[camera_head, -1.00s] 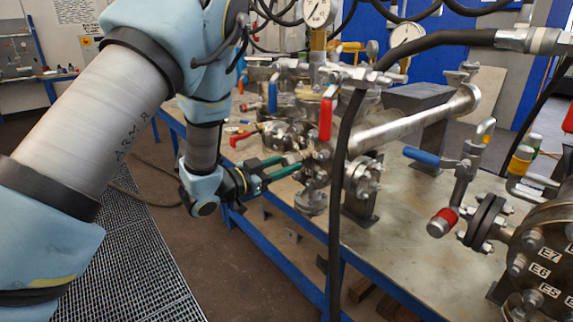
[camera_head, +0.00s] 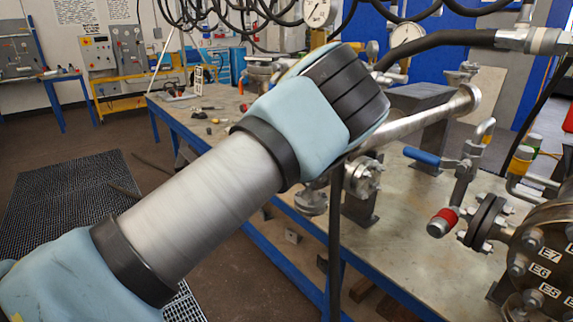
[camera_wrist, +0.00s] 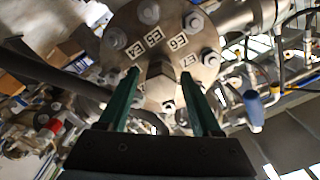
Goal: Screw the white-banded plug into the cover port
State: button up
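In the wrist view, my gripper (camera_wrist: 160,74) has two green fingers spread apart, with nothing visibly clamped between them. Beyond the fingertips is a round metal flanged cover (camera_wrist: 118,38) with bolts around its rim and labels such as E4, E5 and E6. A grey hexagonal piece (camera_wrist: 160,85) shows at the cover's middle, between the fingers in the picture; I cannot tell whether it is a port or a plug. I cannot pick out a white-banded plug in either view. In the head view, my arm hides my gripper.
In the head view, a bolted flange (camera_head: 540,255) labelled E5 to E7 is at the lower right. Beside it are a red-banded fitting (camera_head: 441,222) and a blue-handled valve (camera_head: 423,157). A black hose (camera_head: 440,50) crosses above the bench (camera_head: 400,235).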

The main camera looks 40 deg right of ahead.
jog(key=shift+o, duration=0.7)
jog(key=a+b, duration=1)
jog(key=b, duration=0.2)
jog(key=shift+w+a+b, duration=0.35)
jog(key=shift+c, duration=0.4)
